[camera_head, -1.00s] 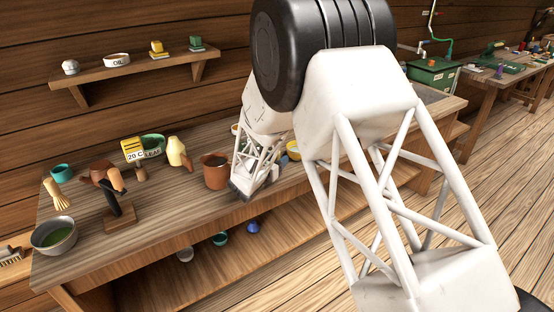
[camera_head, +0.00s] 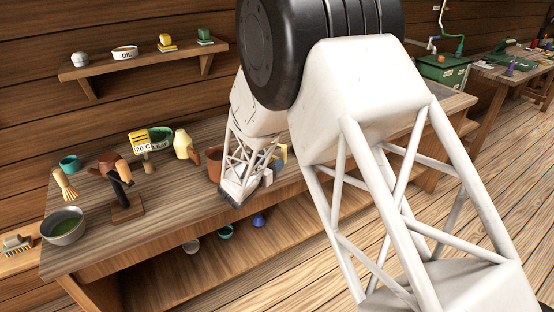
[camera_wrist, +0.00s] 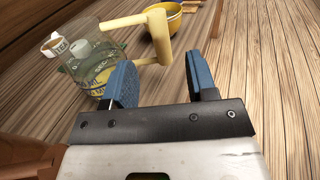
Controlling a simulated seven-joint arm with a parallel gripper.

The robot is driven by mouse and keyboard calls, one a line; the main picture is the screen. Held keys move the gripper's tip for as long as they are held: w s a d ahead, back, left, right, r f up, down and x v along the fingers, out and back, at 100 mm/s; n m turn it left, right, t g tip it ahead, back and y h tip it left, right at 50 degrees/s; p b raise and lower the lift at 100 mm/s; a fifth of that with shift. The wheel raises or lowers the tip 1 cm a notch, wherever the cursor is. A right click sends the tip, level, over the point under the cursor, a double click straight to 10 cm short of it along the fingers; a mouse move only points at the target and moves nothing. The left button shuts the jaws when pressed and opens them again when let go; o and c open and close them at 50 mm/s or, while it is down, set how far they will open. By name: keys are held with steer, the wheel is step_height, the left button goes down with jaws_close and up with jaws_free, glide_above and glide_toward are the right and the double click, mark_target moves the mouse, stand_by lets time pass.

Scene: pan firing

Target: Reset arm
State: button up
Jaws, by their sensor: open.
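My gripper (camera_wrist: 163,82) shows in the wrist view with its two blue fingers apart and nothing between them. It hangs over the wooden bench (camera_head: 90,255). A clear glass jug (camera_wrist: 92,62) with a pale yellow handle (camera_wrist: 160,40) stands just beyond the fingertips, its handle ahead of the gap. I cannot tell whether the left finger touches the jug. In the head view, my forearm hides most of the fingers, and the yellow handle (camera_head: 281,155) shows just right of it.
A brown pot (camera_head: 214,165) stands close left of my forearm. A yellow bowl (camera_wrist: 165,12) lies beyond the jug. A whisk (camera_head: 65,185), a pan of green stuff (camera_head: 63,226), a wooden stand (camera_head: 126,205) and a cream bottle (camera_head: 184,145) fill the bench's left side. A shelf (camera_head: 140,63) hangs behind.

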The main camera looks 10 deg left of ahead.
steer(key=shift+s+a, duration=0.15)
steer(key=shift+s, duration=0.3)
steer(key=s+d+r+m+g+h, duration=0.1)
steer(key=s+d+r+m+g, duration=0.35)
steer(key=d, duration=0.55)
steer(key=s+d+r+m+g+h, duration=0.1)
steer(key=s+d+r+m+g, duration=0.35)
steer(key=d, duration=0.65)
steer(key=s+d+r+m+g+h, duration=0.25)
steer(key=s+d+r+m, duration=0.35)
steer(key=d, duration=0.4)
steer(key=s+d+r+m+y, duration=0.1)
steer(key=s+d+m+y, duration=0.2)
steer(key=s, duration=0.6)
steer(key=s+d+r+m+g+y, duration=0.1)
steer(key=s+d+r+m+y, duration=0.1)
steer(key=s+m, duration=0.6)
steer(key=s+d+r+m+g+y, duration=0.1)
steer(key=s+d+m+y, duration=0.3)
steer(key=s, duration=0.7)
steer(key=shift+r+m+y, duration=0.65)
steer(key=shift+m+y, duration=0.25)
steer(key=shift+y, duration=0.25)
steer(key=shift+g, duration=0.25)
